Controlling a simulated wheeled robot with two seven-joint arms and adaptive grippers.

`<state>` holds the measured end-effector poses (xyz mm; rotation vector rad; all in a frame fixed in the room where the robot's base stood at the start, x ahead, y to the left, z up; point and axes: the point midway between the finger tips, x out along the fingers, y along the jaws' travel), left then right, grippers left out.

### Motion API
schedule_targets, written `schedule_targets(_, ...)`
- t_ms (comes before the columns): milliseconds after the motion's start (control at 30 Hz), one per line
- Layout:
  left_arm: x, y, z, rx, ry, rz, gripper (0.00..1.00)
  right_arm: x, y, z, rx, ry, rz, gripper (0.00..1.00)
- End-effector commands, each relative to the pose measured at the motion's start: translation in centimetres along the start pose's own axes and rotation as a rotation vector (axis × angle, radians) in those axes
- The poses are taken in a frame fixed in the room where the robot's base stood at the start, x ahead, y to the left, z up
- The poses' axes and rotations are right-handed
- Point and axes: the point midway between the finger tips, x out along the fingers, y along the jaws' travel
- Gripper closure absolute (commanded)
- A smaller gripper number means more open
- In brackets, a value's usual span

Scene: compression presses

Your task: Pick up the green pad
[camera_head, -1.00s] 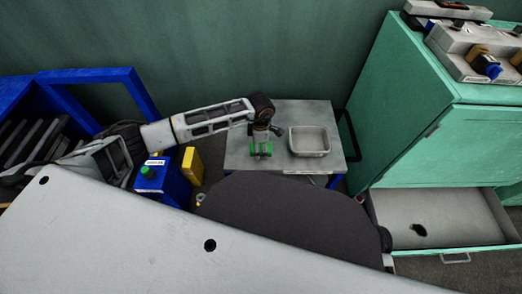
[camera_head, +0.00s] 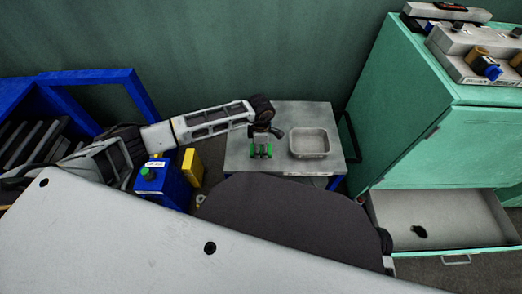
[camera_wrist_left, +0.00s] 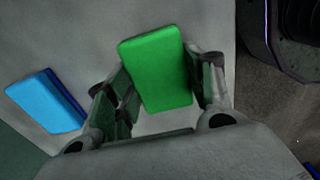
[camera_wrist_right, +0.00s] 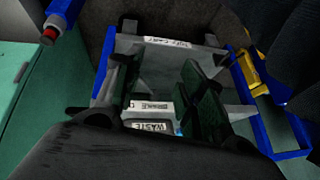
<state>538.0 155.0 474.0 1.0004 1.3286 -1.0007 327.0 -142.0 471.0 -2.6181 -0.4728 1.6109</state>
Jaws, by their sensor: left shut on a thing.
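The green pad (camera_wrist_left: 157,68) shows in the left wrist view between the two fingers of my left gripper (camera_wrist_left: 157,75), which is shut on it. In the head view my left gripper (camera_head: 261,150) is over the left part of a small grey table (camera_head: 245,120); small green patches show at its fingers, too small to tell pad from finger. A blue pad (camera_wrist_left: 43,100) lies left of the gripper in the left wrist view. My right gripper (camera_wrist_right: 163,92) is open and empty in the right wrist view; the head view does not show it clearly.
An empty grey tray (camera_head: 310,144) stands on the small table, right of my left gripper. A green cabinet (camera_head: 400,120) with an open lower drawer (camera_head: 440,218) stands at right. A blue box (camera_head: 162,182) and a yellow one (camera_head: 192,167) stand at left. Labelled bins (camera_wrist_right: 150,128) show below my right gripper.

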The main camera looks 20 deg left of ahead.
Motion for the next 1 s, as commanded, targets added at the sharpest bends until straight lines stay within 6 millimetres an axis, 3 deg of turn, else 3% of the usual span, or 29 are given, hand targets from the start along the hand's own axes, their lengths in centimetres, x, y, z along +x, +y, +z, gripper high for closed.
schedule_targets(367, -1.0, 0.1, 0.0, 0.000, 0.000, 0.001, 0.60, -0.5, 0.0, 0.1, -0.003, -0.015, 0.005, 0.60)
schedule_targets(1000, -9.2, 0.0, 0.0, 0.000, 0.000, 0.001, 0.60, -6.3, 0.3, -2.0, -0.036, -0.109, 0.062, 0.60)
